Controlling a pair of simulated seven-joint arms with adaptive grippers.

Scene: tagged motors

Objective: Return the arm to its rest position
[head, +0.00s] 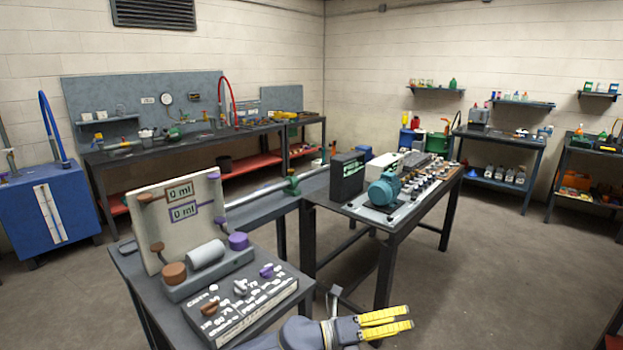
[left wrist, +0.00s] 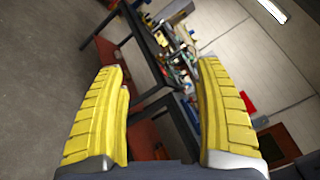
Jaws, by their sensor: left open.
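My left gripper (head: 386,323) shows at the bottom of the head view, its yellow fingers pointing right. It is over the floor, in front of the table with the motor, and touches nothing that I can see. In the left wrist view, the two yellow fingers (left wrist: 163,115) stand wide apart with nothing between them. The blue-green motor (head: 384,188) sits on the dark table (head: 398,226) in the middle of the head view, beyond the gripper. My right gripper does not show.
A black box (head: 346,176) stands on the motor table. Workbenches line the walls. Open floor (head: 500,270) lies to the right.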

